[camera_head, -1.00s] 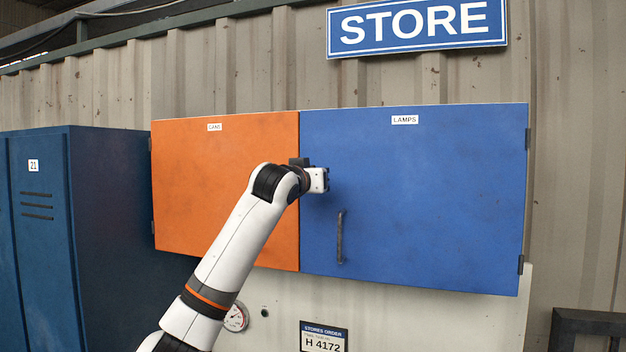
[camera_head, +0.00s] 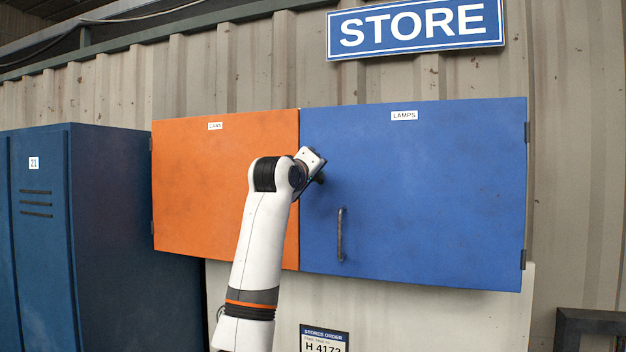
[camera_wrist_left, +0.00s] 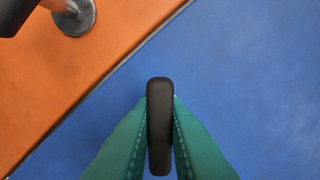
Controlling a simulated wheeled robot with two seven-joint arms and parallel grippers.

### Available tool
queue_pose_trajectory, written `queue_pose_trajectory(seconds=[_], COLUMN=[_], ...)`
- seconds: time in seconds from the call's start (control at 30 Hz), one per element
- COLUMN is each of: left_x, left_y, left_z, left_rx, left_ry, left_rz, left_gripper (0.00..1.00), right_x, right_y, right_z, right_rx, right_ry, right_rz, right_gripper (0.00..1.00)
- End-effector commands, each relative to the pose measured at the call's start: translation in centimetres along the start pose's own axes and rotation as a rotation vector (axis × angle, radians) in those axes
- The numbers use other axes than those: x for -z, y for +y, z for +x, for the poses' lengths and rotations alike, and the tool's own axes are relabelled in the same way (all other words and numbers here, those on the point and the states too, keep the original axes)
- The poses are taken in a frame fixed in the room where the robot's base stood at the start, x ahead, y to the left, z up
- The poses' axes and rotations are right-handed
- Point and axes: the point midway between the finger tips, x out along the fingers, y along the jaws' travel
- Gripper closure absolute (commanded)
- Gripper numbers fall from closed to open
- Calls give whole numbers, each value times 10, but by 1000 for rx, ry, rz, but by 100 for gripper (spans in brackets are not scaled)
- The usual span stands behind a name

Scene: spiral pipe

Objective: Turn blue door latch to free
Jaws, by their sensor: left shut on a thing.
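The blue door (camera_head: 430,190), labelled LAMPS, is shut beside the orange door (camera_head: 215,200). The dark latch (camera_wrist_left: 160,125) on the blue door shows in the left wrist view as a rounded black bar between my green fingers. My left gripper (camera_wrist_left: 160,135) is shut on it, one finger on each side. In the head view my left gripper (camera_head: 311,168) is at the blue door's upper left, near the seam, and is tilted; my wrist hides most of the latch there. My right gripper is not in view.
A dark vertical handle (camera_head: 341,235) stands out from the blue door below my gripper. In the wrist view a round-based metal handle (camera_wrist_left: 75,15) sits on the orange door. A blue locker (camera_head: 130,240) stands at the left.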

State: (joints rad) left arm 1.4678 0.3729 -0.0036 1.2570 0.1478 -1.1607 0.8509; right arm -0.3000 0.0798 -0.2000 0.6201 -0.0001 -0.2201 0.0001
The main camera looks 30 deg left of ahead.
Motion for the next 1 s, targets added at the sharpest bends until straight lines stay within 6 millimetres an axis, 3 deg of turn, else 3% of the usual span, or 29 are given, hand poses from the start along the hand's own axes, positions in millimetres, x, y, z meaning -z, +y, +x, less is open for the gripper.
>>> queue_pose_trajectory(seconds=[0.6,1.0], left_x=[0,-1], left_y=[0,1], left_z=[0,0], left_rx=[3,2], left_ry=[-2,-3], left_rz=[-538,-699], left_gripper=[100,100], right_x=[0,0], right_y=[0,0], right_z=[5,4], right_rx=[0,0], right_ry=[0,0], right_rz=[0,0], right_gripper=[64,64])
